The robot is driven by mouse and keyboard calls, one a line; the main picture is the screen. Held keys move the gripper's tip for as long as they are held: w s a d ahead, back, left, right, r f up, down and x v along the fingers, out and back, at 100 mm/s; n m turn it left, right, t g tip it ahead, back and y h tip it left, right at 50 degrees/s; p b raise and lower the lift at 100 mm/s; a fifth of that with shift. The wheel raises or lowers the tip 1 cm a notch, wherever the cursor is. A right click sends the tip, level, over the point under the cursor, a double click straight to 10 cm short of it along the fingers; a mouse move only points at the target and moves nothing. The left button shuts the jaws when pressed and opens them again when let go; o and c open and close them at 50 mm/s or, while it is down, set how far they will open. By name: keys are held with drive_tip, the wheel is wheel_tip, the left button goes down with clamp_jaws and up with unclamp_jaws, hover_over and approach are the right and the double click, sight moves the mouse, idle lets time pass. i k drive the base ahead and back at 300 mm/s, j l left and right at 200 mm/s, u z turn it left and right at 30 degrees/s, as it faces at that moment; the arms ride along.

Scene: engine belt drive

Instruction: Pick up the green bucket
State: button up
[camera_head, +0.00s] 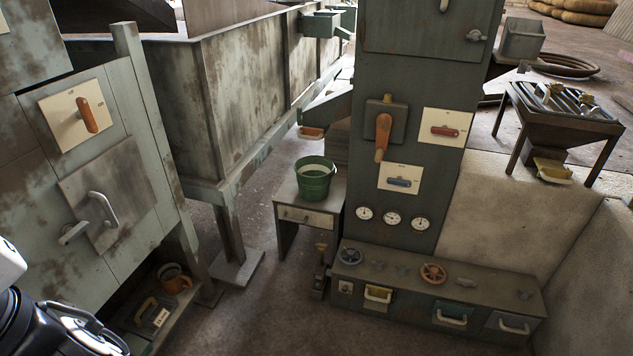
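The green bucket (315,183) stands upright on a small grey cabinet (326,206) with one drawer, near the middle of the view. Its round open rim faces up, and its inside looks light and empty. Nothing touches it except the cabinet top. White and black parts of my arm show at the lower left edge, far from the bucket. My gripper's fingers do not show.
A tall control panel (412,215) with an orange lever stands just right of the bucket. A low bench (480,293) with valve wheels and handled drawers juts forward. A large rusty tank (245,95) stands behind left. Floor (262,310) in front is clear.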

sight(315, 174)
drive_tip(key=i+l+u, duration=0.1)
drive_tip(key=i+u, duration=0.15)
drive_tip(key=i, duration=0.6)
drive_tip(key=i+l, duration=0.1)
drive_tip(key=i, duration=0.45)
drive_tip(key=i+l, duration=0.1)
drive_tip(key=i, duration=0.45)
drive_tip(key=u, duration=0.3)
drive_tip(key=i+j, duration=0.05)
